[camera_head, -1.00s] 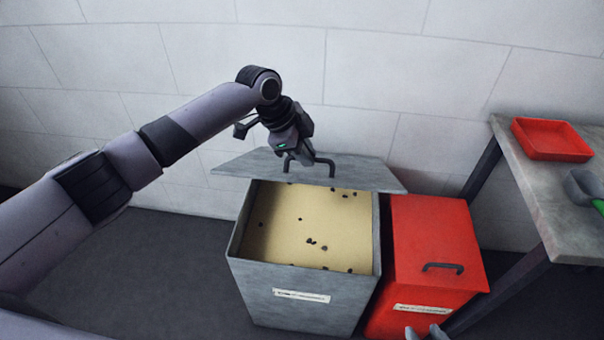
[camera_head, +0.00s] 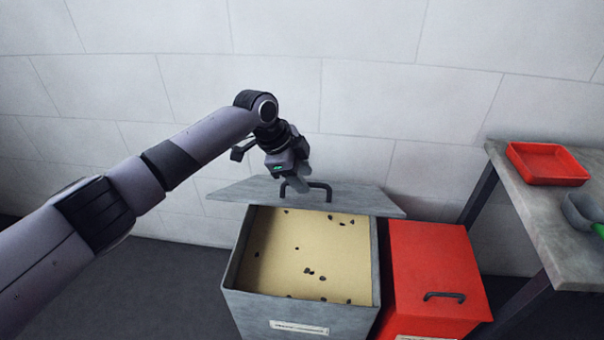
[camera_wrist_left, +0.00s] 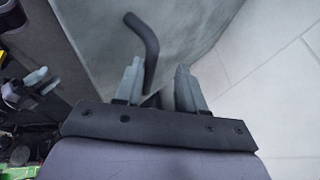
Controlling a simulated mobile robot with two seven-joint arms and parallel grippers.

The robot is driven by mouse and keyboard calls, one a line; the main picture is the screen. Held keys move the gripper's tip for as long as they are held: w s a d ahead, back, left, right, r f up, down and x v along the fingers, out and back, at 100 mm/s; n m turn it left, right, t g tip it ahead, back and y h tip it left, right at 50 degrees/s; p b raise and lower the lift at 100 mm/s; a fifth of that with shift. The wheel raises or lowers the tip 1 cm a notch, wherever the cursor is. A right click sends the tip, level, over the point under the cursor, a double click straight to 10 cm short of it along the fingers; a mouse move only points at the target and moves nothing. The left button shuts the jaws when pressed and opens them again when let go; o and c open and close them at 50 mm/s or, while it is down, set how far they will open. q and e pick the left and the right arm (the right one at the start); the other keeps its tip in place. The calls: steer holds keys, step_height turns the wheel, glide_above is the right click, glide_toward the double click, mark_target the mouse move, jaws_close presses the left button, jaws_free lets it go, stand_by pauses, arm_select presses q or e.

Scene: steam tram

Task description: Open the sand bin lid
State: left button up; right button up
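The grey sand bin (camera_head: 285,313) stands on the floor with its top uncovered, showing pale sand (camera_head: 310,255) with dark specks. Its grey lid (camera_head: 362,198) is raised at the back of the bin, near the wall. The dark lid handle (camera_head: 328,190) also shows in the left wrist view (camera_wrist_left: 148,45). My left gripper (camera_head: 297,185) is at this handle. In the left wrist view its fingers (camera_wrist_left: 158,85) are apart, with the handle bar near the left finger and a gap to the other. My right gripper seems to show small at the left of the wrist view (camera_wrist_left: 42,82), fingertips apart.
A red bin (camera_head: 432,262) with a dark handle stands close on the right of the sand bin. Further right is a table (camera_head: 530,205) with a red tray (camera_head: 547,165) and a grey scoop (camera_head: 582,212). The pale wall is close behind the lid.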

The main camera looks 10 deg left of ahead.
arm_select(q)
steer(key=shift+r, duration=0.2)
steer(key=shift+r, duration=0.2)
steer(key=v, duration=0.6)
steer(key=shift+s+a+r, duration=0.1)
steer(key=shift+a+r, duration=0.15)
steer(key=shift+f, duration=0.1)
